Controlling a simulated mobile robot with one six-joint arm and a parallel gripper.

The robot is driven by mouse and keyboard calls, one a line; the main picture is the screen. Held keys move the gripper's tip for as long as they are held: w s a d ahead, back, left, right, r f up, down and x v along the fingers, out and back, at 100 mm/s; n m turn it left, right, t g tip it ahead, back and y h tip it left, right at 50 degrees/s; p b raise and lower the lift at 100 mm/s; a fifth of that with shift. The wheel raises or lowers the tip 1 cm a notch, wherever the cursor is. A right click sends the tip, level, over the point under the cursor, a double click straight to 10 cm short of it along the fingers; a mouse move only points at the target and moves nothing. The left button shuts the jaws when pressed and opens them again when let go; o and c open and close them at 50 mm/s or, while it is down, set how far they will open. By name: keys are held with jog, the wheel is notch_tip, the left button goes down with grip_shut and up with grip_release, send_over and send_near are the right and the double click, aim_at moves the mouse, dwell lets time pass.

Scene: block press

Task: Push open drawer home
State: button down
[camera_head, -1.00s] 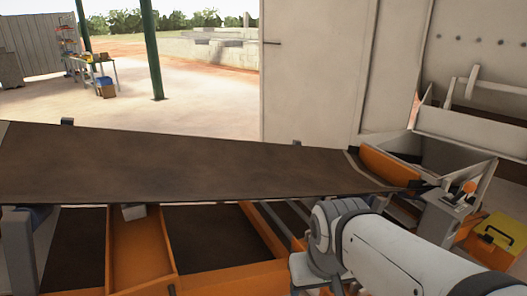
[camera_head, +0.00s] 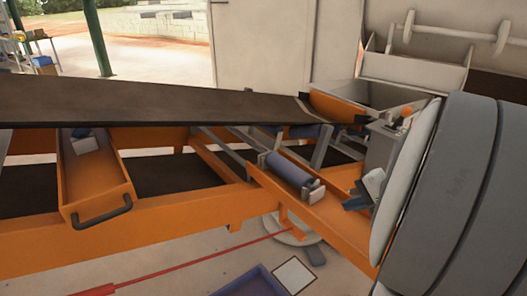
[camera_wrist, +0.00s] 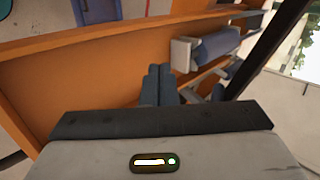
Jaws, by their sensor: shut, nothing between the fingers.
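The open drawer (camera_head: 95,180) is an orange tray under the belt at the left of the head view. Its front, with a dark bar handle (camera_head: 102,211), sticks out past the orange frame beam. A grey-white piece and a dark blue piece lie at its far end. My gripper (camera_head: 356,202) is at the right of the head view, well apart from the drawer, beside the orange frame. In the wrist view its blue fingers (camera_wrist: 160,74) are together and empty. I cannot make out the drawer in the wrist view.
A dark belt (camera_head: 160,104) runs above the drawer. A blue-grey roller (camera_head: 290,170) on an orange beam lies between the drawer and my gripper; it also shows in the wrist view (camera_wrist: 219,43). A red bar (camera_head: 200,262) and a blue bin (camera_head: 248,283) are on the floor.

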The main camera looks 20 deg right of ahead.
jog(key=shift+s+d+f+m+t, duration=0.15)
jog(key=shift+s+d+m+t, duration=0.1)
jog(key=shift+d, duration=0.35)
jog(key=shift+s+d+f+m+t, duration=0.15)
jog(key=shift+s+d+m, duration=0.1)
jog(key=shift+d, duration=0.3)
jog(key=b, duration=0.2)
send_near(315, 203)
jog(key=f, duration=0.4)
jog(key=shift+w+a, duration=0.2)
jog(key=shift+w+a+r+p, duration=0.1)
jog(key=shift+w+a+p, duration=0.2)
jog(key=shift+w, duration=0.65)
jog(key=shift+w+a+p, duration=0.15)
jog(key=shift+w+a, duration=0.25)
jog(key=shift+w, duration=0.5)
